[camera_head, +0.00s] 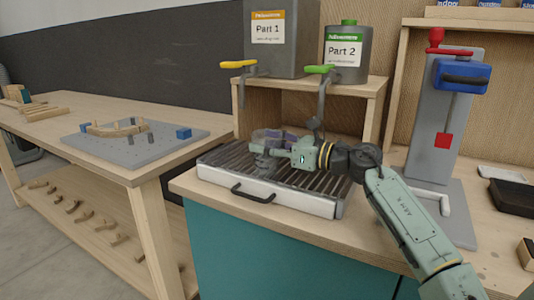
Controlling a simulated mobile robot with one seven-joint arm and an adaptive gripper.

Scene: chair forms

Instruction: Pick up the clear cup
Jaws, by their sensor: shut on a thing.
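The clear cup (268,134) shows as a see-through, slightly purple shape over the slatted metal tray. My gripper (268,151) reaches in from the right, low over the tray, and is shut on the cup. The fingers overlap the cup in this view, so its lower part is partly hidden. I cannot tell whether the cup touches the slats.
The slatted tray (325,208) has a black front handle (252,196). Behind it, a wooden shelf (370,87) carries the Part 1 container (285,55) and Part 2 container (344,68); their dispenser spouts hang close above my gripper. A grey press (432,130) stands right.

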